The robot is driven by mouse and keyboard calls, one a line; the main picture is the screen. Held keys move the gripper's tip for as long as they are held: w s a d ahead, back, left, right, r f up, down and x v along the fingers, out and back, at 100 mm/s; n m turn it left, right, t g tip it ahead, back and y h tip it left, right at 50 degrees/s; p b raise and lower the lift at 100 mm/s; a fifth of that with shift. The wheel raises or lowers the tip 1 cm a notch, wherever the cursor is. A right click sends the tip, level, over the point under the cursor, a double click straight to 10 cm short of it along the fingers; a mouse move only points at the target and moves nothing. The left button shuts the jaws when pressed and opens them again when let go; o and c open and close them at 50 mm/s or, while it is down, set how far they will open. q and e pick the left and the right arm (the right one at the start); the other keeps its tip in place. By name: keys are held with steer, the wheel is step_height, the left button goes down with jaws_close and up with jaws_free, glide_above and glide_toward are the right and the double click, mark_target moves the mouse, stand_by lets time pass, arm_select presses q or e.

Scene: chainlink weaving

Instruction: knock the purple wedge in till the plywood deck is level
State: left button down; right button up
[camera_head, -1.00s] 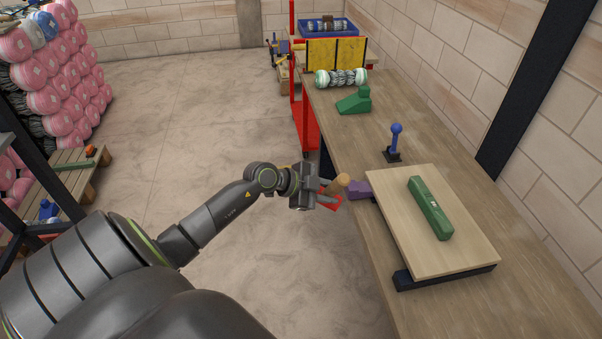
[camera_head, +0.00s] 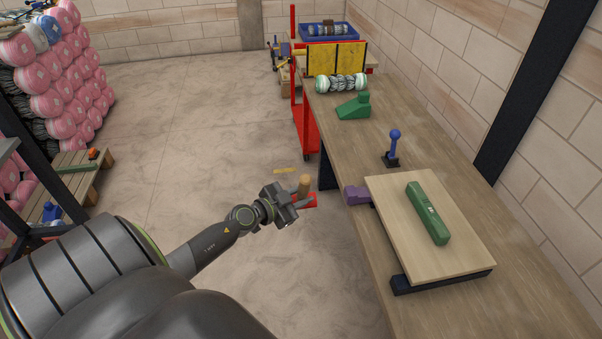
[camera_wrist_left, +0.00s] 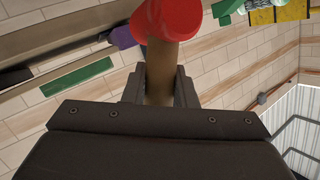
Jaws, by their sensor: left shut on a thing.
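The purple wedge (camera_head: 357,195) sticks out at the left edge of the plywood deck (camera_head: 400,220), its inner end hidden by the deck. The deck lies on the bench over a dark support (camera_head: 440,281); I cannot tell its exact tilt. A green spirit level (camera_head: 428,213) lies on the deck, its bubble too small to read. My left gripper (camera_head: 287,203) is left of the wedge, clear of the bench, shut on a mallet (camera_head: 309,201). In the left wrist view the mallet's red head (camera_wrist_left: 167,18) shows beyond the jaws, apart from the purple wedge (camera_wrist_left: 122,38). My right gripper is out of view.
On the bench (camera_head: 372,120) stand a blue-knobbed lever (camera_head: 394,145), a green block (camera_head: 354,106) and a spool-like roll (camera_head: 342,83). A red cart (camera_head: 304,125) stands past its far left end. The floor left of the bench is open.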

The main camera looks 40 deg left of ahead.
arm_select(q)
steer(key=shift+r+p, duration=0.25)
steer(key=shift+p, duration=0.05)
steer(key=shift+w+d, duration=0.15)
steer(key=shift+w, duration=0.05)
steer(key=w+d+p, duration=0.1)
steer(key=w, duration=0.1)
steer(key=w+d+p, duration=0.1)
steer(key=d+p, duration=0.1)
steer(key=shift+w+d+f, duration=0.1)
steer(key=shift+w+d, duration=0.05)
steer(key=shift+w, duration=0.2)
steer(key=shift+w+d+p, duration=0.55)
steer(key=shift+w+p, duration=0.05)
steer(key=shift+p, duration=0.25)
